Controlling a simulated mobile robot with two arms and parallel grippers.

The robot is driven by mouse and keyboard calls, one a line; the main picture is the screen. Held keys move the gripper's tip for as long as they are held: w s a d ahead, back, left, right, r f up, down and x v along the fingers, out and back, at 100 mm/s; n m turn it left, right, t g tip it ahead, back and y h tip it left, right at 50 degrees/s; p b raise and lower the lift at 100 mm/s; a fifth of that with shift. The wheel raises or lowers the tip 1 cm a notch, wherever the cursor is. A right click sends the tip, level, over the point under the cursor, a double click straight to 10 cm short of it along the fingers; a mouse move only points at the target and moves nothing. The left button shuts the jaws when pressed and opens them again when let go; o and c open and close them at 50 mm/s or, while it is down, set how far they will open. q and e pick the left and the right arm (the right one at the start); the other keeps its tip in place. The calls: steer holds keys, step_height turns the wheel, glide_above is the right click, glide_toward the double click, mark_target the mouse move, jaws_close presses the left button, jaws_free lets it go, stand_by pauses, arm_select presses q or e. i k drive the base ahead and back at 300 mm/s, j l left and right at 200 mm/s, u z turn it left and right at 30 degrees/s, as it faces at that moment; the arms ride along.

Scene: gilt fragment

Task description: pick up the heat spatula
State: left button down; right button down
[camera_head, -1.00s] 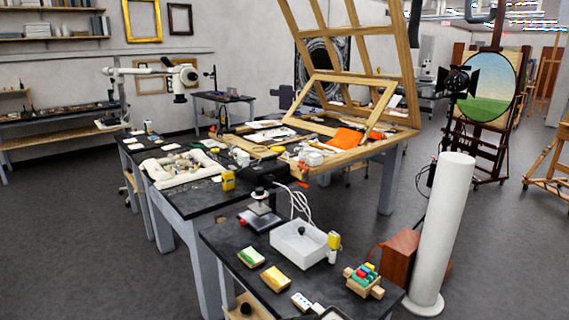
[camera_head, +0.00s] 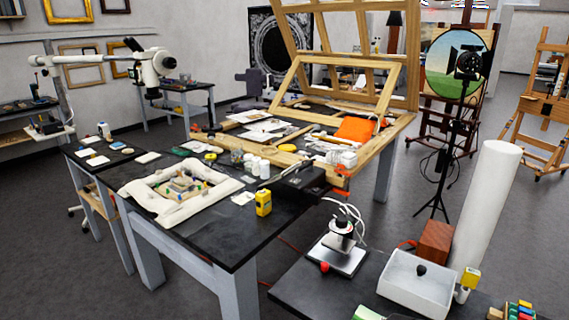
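I cannot pick out a heat spatula with certainty. A black box (camera_head: 300,181) sits at the near right edge of the large dark table (camera_head: 205,233), with a small orange-red piece (camera_head: 341,196) beside it. At this size I cannot tell whether that piece is a tool handle. A small device with white cables (camera_head: 341,243) stands on the nearer dark table (camera_head: 305,290). Neither of my grippers is in view.
A padded white frame (camera_head: 135,190) with fragments, a yellow bottle (camera_head: 263,203) and white jars (camera_head: 264,168) stand on the large table. A wooden frame (camera_head: 392,78) rises behind. A white tray (camera_head: 418,284) and white column (camera_head: 487,205) are at right. Grey floor (camera_head: 60,260) is open at left.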

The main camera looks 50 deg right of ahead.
mark_target(305, 165)
steer(key=i+z, duration=0.1)
steer(key=i, duration=0.4)
steer(key=i+j+z, duration=0.1)
steer(key=i, duration=0.45)
steer(key=i+j+z, duration=0.15)
steer(key=i, duration=0.35)
steer(key=i+z, duration=0.25)
steer(key=z, duration=0.2)
steer(key=i+j+z, duration=0.1)
steer(key=i+z, duration=0.15)
steer(key=z, duration=0.2)
steer(key=i+j+z, duration=0.15)
steer(key=z, duration=0.3)
steer(key=i+z, duration=0.3)
steer(key=z, duration=0.15)
steer(key=i+j+z, duration=0.15)
steer(key=i+z, duration=0.15)
steer(key=z, duration=0.15)
steer(key=i+j+z, duration=0.2)
steer(key=z, duration=0.2)
steer(key=i, duration=0.05)
